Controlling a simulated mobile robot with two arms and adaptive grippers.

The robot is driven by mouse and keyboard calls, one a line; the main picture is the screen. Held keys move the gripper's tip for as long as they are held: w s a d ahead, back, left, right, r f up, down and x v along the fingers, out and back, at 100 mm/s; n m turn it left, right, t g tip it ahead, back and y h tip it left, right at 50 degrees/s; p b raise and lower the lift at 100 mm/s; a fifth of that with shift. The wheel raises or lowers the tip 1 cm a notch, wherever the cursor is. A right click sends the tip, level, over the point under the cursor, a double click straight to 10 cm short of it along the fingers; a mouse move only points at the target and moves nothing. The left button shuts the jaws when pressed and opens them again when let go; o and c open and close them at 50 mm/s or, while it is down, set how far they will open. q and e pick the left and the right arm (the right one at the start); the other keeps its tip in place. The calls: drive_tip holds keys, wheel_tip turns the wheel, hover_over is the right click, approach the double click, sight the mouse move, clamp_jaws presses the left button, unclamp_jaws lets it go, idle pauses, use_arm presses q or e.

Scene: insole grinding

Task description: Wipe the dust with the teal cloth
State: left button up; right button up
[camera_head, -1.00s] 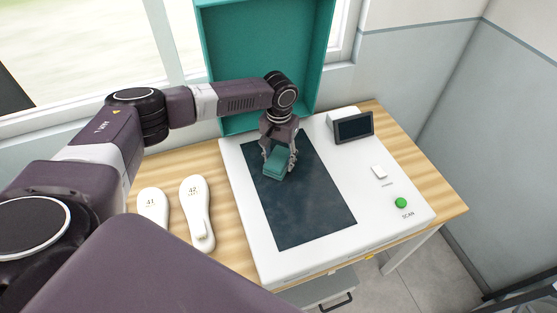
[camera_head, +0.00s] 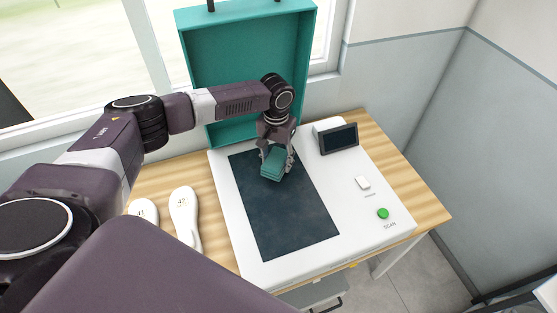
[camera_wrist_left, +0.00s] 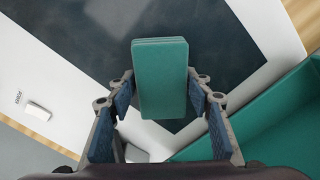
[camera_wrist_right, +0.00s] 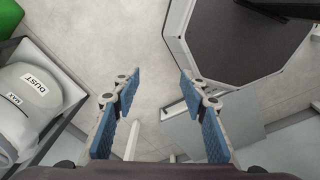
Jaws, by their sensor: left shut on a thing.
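The teal cloth (camera_head: 275,164) is a folded block over the far part of the dark scanner glass (camera_head: 285,215). My left gripper (camera_head: 274,148) is shut on the cloth. In the left wrist view the cloth (camera_wrist_left: 162,78) sits between the two fingers. Whether the cloth touches the glass is hard to tell. The glass has pale, cloudy smudges. My right gripper (camera_wrist_right: 158,95) shows only in the right wrist view. Its fingers are apart with nothing between them, above the floor.
The scanner's teal lid (camera_head: 250,70) stands open behind the glass. A small display (camera_head: 338,138), a white switch (camera_head: 363,183) and a green button (camera_head: 383,213) are on the right of the scanner. Two white insoles (camera_head: 185,215) lie left of it. A dust bin (camera_wrist_right: 35,95) is below my right gripper's left.

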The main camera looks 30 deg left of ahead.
use_arm(q)
wheel_tip(320, 180, up, 2)
drive_tip(key=shift+r+p, duration=0.1)
drive_tip(key=shift+p, duration=0.6)
drive_tip(key=shift+w+d+r+p, duration=0.1)
drive_tip(key=shift+r+p, duration=0.1)
drive_tip(key=shift+p, duration=0.1)
drive_tip(key=shift+w+r, duration=0.1)
drive_tip(key=shift+r, duration=0.75)
drive_tip(key=shift+s+r, duration=0.15)
drive_tip(key=shift+s, duration=0.05)
use_arm(e)
drive_tip(key=r, duration=0.2)
drive_tip(key=s+r, duration=0.1)
drive_tip(key=shift+d, duration=0.3)
use_arm(q)
drive_tip(key=shift+w, duration=0.1)
use_arm(e)
drive_tip(key=shift+w, duration=0.15)
